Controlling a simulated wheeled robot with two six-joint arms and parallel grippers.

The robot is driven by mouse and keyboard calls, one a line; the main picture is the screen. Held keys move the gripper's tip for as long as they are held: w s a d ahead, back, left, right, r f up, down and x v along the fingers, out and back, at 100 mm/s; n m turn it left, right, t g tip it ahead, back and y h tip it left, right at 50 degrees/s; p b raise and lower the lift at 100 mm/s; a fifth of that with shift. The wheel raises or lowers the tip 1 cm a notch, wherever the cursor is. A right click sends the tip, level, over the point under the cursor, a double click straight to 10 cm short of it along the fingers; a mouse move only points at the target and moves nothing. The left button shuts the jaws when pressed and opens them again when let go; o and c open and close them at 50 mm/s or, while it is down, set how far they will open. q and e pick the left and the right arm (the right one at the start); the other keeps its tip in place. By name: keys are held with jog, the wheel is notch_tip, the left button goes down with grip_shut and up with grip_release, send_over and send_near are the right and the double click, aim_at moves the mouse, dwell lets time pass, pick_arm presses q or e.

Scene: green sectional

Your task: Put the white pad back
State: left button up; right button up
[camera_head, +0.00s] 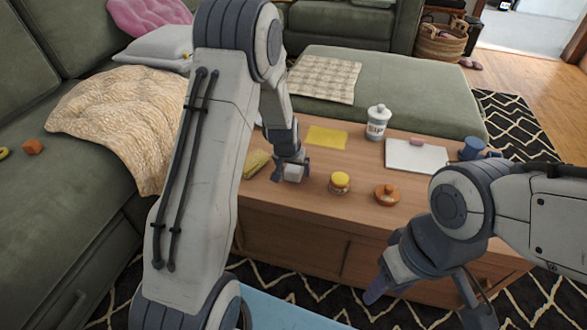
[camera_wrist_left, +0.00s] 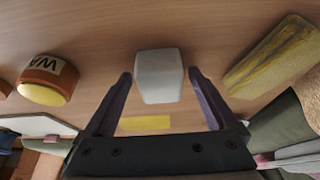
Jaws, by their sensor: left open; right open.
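A small white block-like pad (camera_head: 293,172) sits on the wooden coffee table (camera_head: 310,198). In the left wrist view the pad (camera_wrist_left: 158,77) is just ahead of my left gripper, between the tips of its fingers. My left gripper (camera_head: 290,168) is open and low over the table, with its fingers (camera_wrist_left: 160,78) on either side of the pad. Whether a finger touches the pad, I cannot tell. My right gripper (camera_head: 425,298) is open and empty in front of the table, at the lower right.
A yellow-lidded jar (camera_head: 339,184), an orange-brown round pot (camera_head: 386,195), a yellow sheet (camera_head: 326,138), a yellow sponge-like thing (camera_head: 257,163) and a white bottle (camera_head: 377,124) stand around the pad. A white board (camera_head: 405,160) bears a pink item. A blue mug (camera_head: 473,149) is at right.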

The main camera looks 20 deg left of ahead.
pick_arm(q)
jog(key=shift+r, duration=0.25)
jog(key=p+v, duration=0.6)
jog(key=v, duration=0.6)
jog(key=s+d+r+m, duration=0.2)
jog(key=s+d+r, duration=0.2)
jog(key=d, duration=0.3)
jog(key=s+d+r+m+g+h, duration=0.2)
jog(key=s+d+r+m, duration=0.15)
jog(key=s+d, duration=0.55)
jog(key=s+d+r+m+g, duration=0.2)
jog(key=s+r+m, duration=0.1)
jog(key=s, duration=1.3)
jog(key=shift+d+r+g+y, duration=0.2)
jog(key=shift+r+g+y, duration=0.1)
jog(key=shift+r, duration=0.45)
jog(key=shift+r, duration=0.1)
notch_tip(320, 180, up, 32)
jog(key=p, duration=3.2)
jog(key=shift+p, duration=0.3)
